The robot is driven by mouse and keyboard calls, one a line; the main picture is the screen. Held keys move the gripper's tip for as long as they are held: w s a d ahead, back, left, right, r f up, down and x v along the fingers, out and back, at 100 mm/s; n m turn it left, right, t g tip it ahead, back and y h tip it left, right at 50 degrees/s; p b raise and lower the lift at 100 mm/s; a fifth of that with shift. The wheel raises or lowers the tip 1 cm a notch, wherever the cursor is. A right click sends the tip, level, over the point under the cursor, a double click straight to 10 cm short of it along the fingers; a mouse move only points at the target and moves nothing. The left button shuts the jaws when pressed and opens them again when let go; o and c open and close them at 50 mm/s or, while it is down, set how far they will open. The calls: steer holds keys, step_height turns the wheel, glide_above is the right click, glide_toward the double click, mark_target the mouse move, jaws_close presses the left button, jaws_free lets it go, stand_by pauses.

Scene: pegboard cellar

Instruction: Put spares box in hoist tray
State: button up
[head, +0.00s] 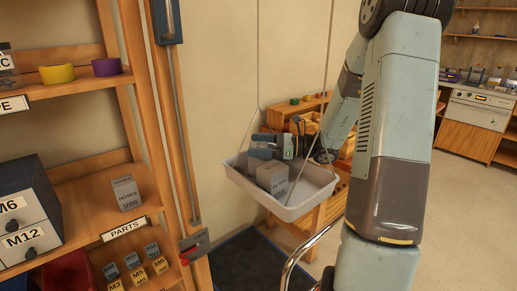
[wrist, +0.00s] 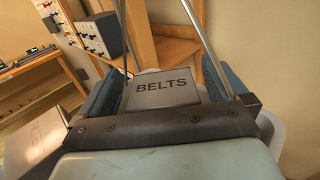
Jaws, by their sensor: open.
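The white hoist tray (head: 300,208) hangs on thin wires at the middle of the head view. A grey box (head: 272,178) stands in it, its small label unclear. My gripper (head: 264,146) is open over the tray's far left part. In the wrist view, a grey box labelled BELTS (wrist: 165,97) lies between the fingers of my gripper (wrist: 163,80); I cannot tell whether they touch it. Another grey box (wrist: 36,142) is at lower left there. On the shelf at left stands a grey box (head: 127,192), its lettering seeming to read HOSES and SPARE.
The wooden shelf (head: 92,206) at left holds M6 and M12 drawers (head: 25,218), with small labelled boxes (head: 133,267) below the PARTS sign. A wooden post (head: 166,125) stands between shelf and tray. A wooden bench (head: 325,215) is behind the tray. Open floor (head: 460,220) lies at right.

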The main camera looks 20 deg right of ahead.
steer(key=v, duration=1.2)
steer(key=shift+r, duration=0.15)
